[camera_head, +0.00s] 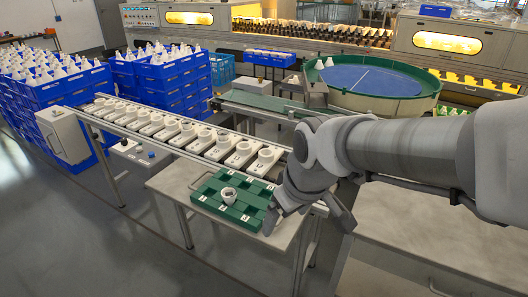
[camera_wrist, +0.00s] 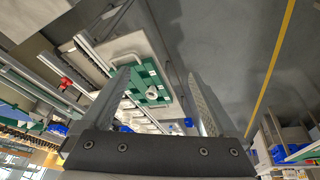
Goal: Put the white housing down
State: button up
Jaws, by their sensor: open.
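A small white ring-shaped housing (camera_head: 228,194) stands on the green tray (camera_head: 205,199), near its middle. The housing (camera_wrist: 152,95) and tray (camera_wrist: 139,84) also show in the wrist view, between my fingers but well beyond them. My gripper (camera_head: 283,214) is at the right edge of the tray in the head view, to the right of the housing and apart from it. In the wrist view my gripper (camera_wrist: 161,76) has its two fingers spread wide with nothing held between them. Whether a finger touches the tray edge cannot be told.
The tray lies on a light table (camera_head: 176,181). Behind it a conveyor (camera_head: 96,104) carries several white holders with round white parts. Stacked blue crates (camera_head: 62,124) stand left, a round blue turntable (camera_head: 365,82) behind. A bare worktop (camera_head: 408,225) lies at right.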

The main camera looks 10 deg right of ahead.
jog(key=s+d+r+m+t, duration=0.1)
jog(key=s+r+m, duration=0.3)
jog(key=s, duration=0.4)
jog(key=shift+d+r+m+h, duration=0.3)
jog(key=shift+r+m+h, duration=0.1)
jog(key=shift+r, duration=0.4)
jog(key=shift+s, duration=0.1)
notch_tip(320, 180, up, 6)
jog(key=p, duration=0.5)
jog(key=shift+f, duration=0.25)
jog(key=shift+c, duration=0.3)
